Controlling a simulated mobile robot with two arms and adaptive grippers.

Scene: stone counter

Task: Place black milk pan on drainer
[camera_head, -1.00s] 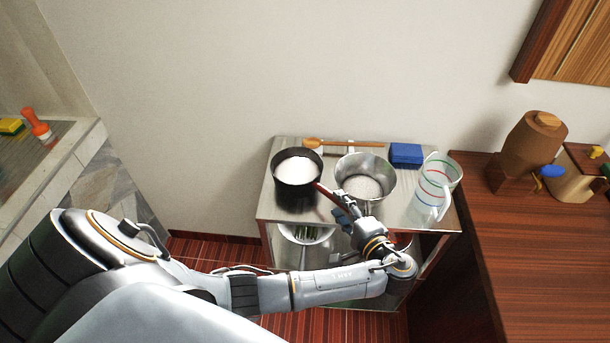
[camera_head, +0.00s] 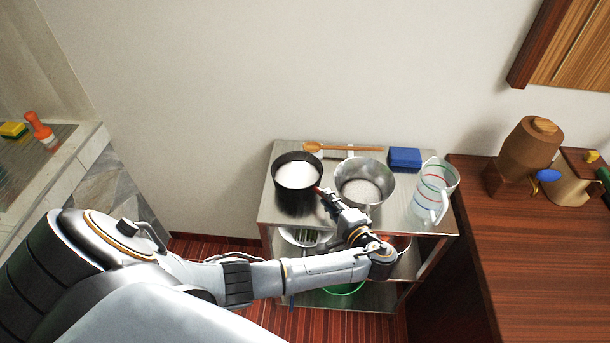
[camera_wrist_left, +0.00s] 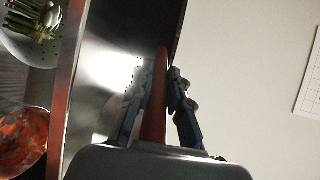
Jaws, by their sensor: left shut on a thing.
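The black milk pan (camera_head: 297,198) stands upright on the steel top of a small shelf unit, with white contents inside. Its red handle shows between my fingers in the left wrist view (camera_wrist_left: 158,85). My left gripper (camera_head: 327,197) is shut on this handle, close to the pan's right side; it also shows in the left wrist view (camera_wrist_left: 158,100). The hand hides most of the handle in the head view. At the far left is a grey surface (camera_head: 68,138), which looks like the drainer, set in the stone counter (camera_head: 75,160). My right gripper is not in view.
A steel pan (camera_head: 376,198) stands close right of the black pan. A wooden spoon (camera_head: 345,148), blue box (camera_head: 405,158) and clear jug (camera_head: 432,190) share the top.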

